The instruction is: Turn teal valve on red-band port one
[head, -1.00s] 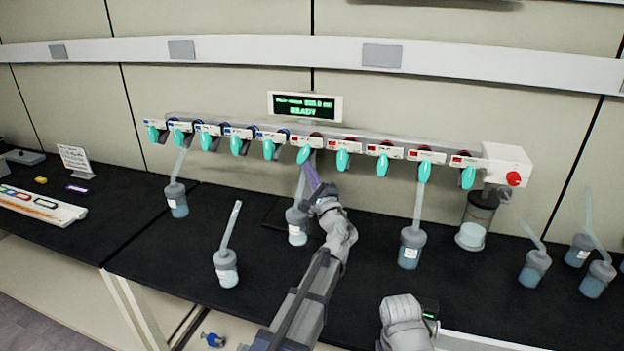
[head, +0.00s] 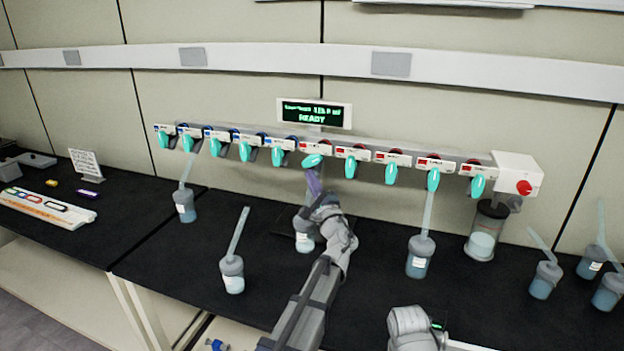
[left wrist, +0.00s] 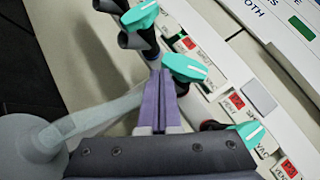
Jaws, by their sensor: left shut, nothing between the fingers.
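The manifold (head: 400,147) carries a row of teal valves, blue-marked on the left and red-marked on the right. The teal valve on the first red-band port (head: 312,160) lies tilted close to horizontal, unlike its mostly hanging neighbours. My left gripper (head: 312,180) is shut and empty, its purple fingers just below that valve. In the left wrist view, the fingertips (left wrist: 162,76) are beside a teal valve (left wrist: 185,67); I cannot tell whether they touch. My right gripper is not visible.
A flask (head: 304,226) stands under the port, partly hidden by my left arm. Other flasks stand left (head: 232,274) and right (head: 420,257). A display (head: 314,113) above the manifold reads READY. Black bench (head: 170,275) is clear at front left.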

